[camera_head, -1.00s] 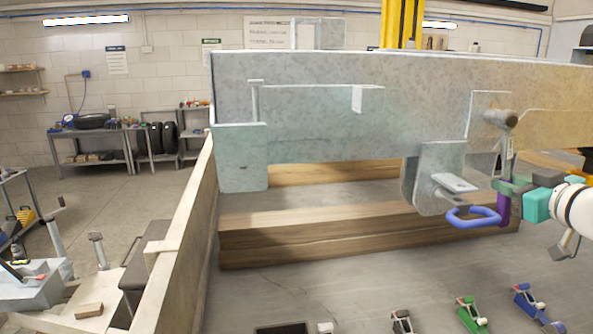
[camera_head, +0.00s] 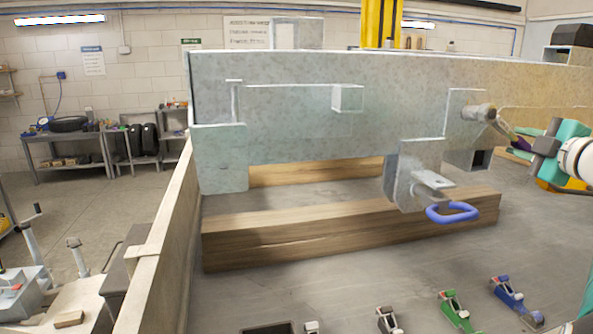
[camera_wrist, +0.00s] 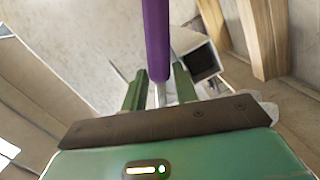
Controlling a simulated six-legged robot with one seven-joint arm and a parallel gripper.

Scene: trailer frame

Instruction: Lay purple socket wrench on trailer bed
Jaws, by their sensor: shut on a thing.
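The purple socket wrench (camera_head: 516,139) shows as a small tilted length beside the round stub on the metal frame. In the wrist view its purple shaft (camera_wrist: 157,38) runs from the top edge down between the green fingers. My gripper (camera_wrist: 160,84) is shut on it; its teal body is at the right of the head view, with the fingertips near the wrench (camera_head: 524,146). The wrench is held above the grey trailer bed (camera_head: 330,285). I cannot tell whether it touches the stub. Its far end is out of the wrist view.
A large galvanized frame (camera_head: 300,120) lies over wooden beams (camera_head: 330,232). A blue ring (camera_head: 452,213) hangs from its bracket. Several coloured clamps, including a green one (camera_head: 455,310), line the near bed. A tan side rail (camera_head: 160,250) bounds the left. Bare bed shows between beam and clamps.

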